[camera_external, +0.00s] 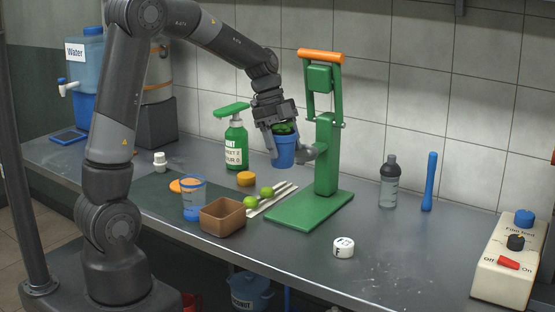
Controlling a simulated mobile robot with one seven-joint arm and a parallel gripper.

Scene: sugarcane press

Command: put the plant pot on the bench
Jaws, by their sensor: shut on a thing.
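The plant pot (283,154) is a small blue pot with a green plant at its top. My gripper (286,142) is shut on it, with a finger on either side. The pot is upright and appears to be held above the bench, just left of the green press; the exact gap under it is hard to tell. The bench (400,240) is a long grey metal worktop against a tiled wall. The gripper hides part of the pot's rim and plant.
The green press (326,160) with an orange handle stands close right of the pot. A green bottle (236,145), a brown box (222,216), a blue cup (193,198) and limes (250,201) are nearby. A round white container (343,247) sits in front. Bench space right of the press is mostly clear.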

